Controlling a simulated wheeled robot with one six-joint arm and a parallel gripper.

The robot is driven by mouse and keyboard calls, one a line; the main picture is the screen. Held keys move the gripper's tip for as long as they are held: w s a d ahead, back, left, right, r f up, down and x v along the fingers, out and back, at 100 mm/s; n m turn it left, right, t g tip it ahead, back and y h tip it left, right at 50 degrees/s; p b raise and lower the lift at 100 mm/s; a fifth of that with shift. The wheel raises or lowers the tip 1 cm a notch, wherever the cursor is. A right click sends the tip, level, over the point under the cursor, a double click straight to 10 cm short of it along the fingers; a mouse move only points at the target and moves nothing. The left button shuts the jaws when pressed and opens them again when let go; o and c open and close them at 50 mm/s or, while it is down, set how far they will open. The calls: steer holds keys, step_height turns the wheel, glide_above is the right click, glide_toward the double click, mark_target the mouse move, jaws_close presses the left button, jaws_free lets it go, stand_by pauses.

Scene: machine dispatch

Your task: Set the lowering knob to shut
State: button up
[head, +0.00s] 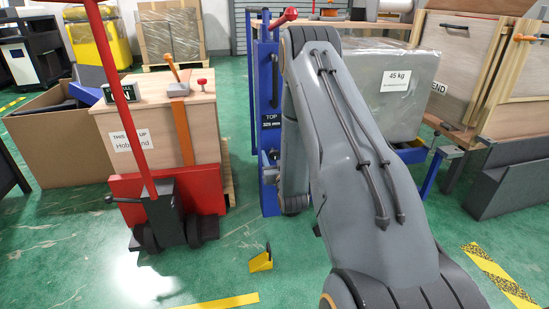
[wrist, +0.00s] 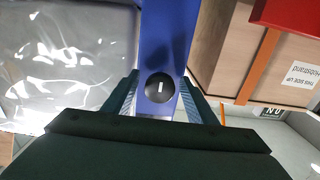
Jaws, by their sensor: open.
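The lowering knob (wrist: 160,88) shows in the wrist view as a round black knob with a short white mark. The mark stands about upright in the picture. The knob sits on a blue column (wrist: 168,30), which also shows in the head view (head: 267,95) with a "TOP 325 mm" label. My gripper (wrist: 160,79) is open, with one finger on each side of the knob. I cannot tell whether either finger touches it. In the head view my arm hides the knob, and the gripper is not clear there.
A wrapped grey load (head: 385,90) marked 45 kg stands right of the column. A wooden crate (head: 160,125) and a red lifting truck (head: 160,205) stand to the left. A small yellow wedge (head: 261,262) lies on the green floor. Front-left floor is mostly clear.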

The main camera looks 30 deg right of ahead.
steer(key=shift+c, duration=0.3)
steer(key=c, duration=1)
steer(key=shift+r+m, duration=0.1)
steer(key=shift+m, duration=0.2)
steer(key=m+p, duration=0.3)
steer(key=shift+m, duration=0.3)
steer(key=m+p, duration=0.2)
steer(key=m, duration=0.2)
steer(key=shift+p, duration=0.4)
steer(key=m+p, duration=0.2)
steer(key=m, duration=0.3)
steer(key=shift+a+m+p, duration=0.1)
steer(key=shift+m+p, duration=0.25)
steer(key=shift+m, duration=0.05)
steer(key=shift+m+p, duration=0.75)
steer(key=shift+m, duration=1.15)
